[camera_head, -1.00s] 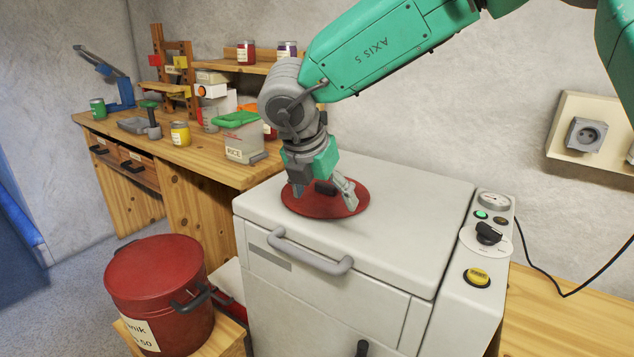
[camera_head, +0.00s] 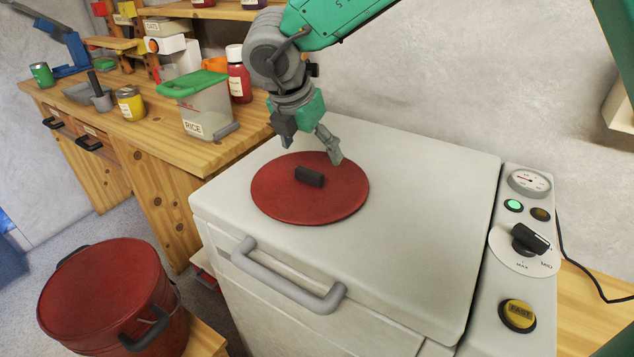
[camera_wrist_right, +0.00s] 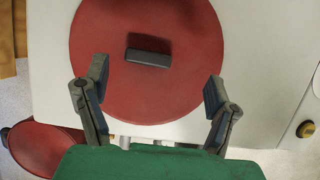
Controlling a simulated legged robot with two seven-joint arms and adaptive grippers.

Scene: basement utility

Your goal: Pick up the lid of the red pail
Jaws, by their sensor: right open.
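The red lid (camera_head: 280,200), a flat round disc, lies on top of the white machine (camera_head: 420,210). Its dark block-shaped handle (camera_head: 310,176) stands up at the middle. My right gripper (camera_head: 310,142) is open and empty at the lid's far edge, behind the handle. In the right wrist view the lid (camera_wrist_right: 150,95) fills the middle, and its handle (camera_wrist_right: 148,57) is beyond the open fingers (camera_wrist_right: 157,82), not between them. The red pail (camera_head: 105,295) stands at the lower left; its top looks flat and red. My left gripper is not in view.
The machine has a grey front handle (camera_head: 285,280) and a control panel with a dark knob (camera_head: 528,240) at right. A wooden workbench (camera_head: 150,135) at left holds a rice container (camera_head: 207,108) and jars. The machine's top around the lid is clear.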

